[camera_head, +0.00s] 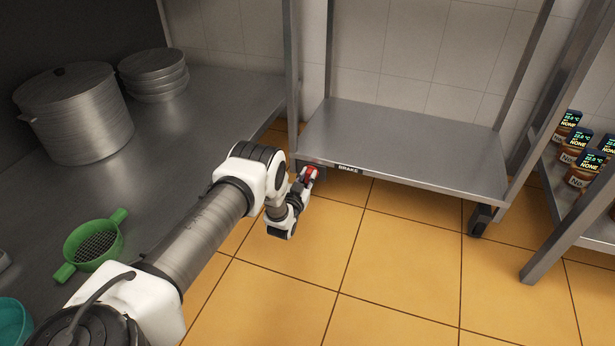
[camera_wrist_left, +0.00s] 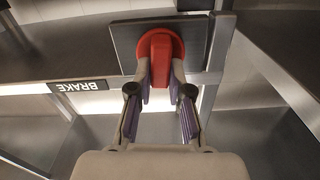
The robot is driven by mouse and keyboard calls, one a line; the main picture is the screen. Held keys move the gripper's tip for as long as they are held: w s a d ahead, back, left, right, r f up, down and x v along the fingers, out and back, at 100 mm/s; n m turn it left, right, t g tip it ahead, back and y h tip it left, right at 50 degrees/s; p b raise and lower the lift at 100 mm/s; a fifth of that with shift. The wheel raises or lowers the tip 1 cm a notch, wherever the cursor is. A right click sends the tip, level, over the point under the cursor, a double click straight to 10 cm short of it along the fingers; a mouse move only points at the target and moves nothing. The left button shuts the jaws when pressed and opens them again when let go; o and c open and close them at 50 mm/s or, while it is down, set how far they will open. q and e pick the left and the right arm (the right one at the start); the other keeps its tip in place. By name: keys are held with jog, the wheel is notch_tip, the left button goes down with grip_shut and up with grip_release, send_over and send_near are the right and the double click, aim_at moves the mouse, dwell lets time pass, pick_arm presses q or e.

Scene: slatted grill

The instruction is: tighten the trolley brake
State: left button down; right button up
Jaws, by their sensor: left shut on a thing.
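The trolley (camera_head: 410,150) is a grey metal frame with a low shelf, standing on the tiled floor. A black label reading BRAKE (camera_head: 350,169) is on its front edge; in the left wrist view the label (camera_wrist_left: 83,86) appears upside down. The brake is a red knob (camera_wrist_left: 160,55) on a dark plate (camera_wrist_left: 202,50) at the trolley's front left corner. My left gripper (camera_head: 309,176) is at this corner. In the left wrist view its two fingers (camera_wrist_left: 161,80) are on either side of the red knob's handle, shut on it. My right gripper is in neither view.
A steel counter (camera_head: 230,95) on the left carries a large pot (camera_head: 75,110), stacked bowls (camera_head: 153,75) and a green strainer (camera_head: 93,245). A rack (camera_head: 540,262) with labelled jars (camera_head: 580,172) stands at the right. The orange floor (camera_head: 400,270) in front is clear.

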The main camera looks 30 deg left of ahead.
pick_arm(q)
jog(key=shift+m, duration=0.3)
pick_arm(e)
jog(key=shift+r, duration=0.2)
pick_arm(q)
jog(key=m+p, duration=0.1)
jog(key=m, duration=0.4)
jog(key=m+p, duration=0.1)
jog(key=m, duration=0.4)
jog(key=d+f+m+p, duration=0.1)
jog(key=m+p, duration=0.1)
jog(key=m, duration=0.3)
jog(key=shift+w+m, duration=0.15)
jog(key=shift+m, duration=0.15)
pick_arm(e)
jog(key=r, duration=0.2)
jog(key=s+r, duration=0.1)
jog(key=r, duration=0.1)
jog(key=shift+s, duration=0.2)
pick_arm(q)
jog(key=shift+f, duration=0.1)
jog(key=c, duration=1.1)
grip_release()
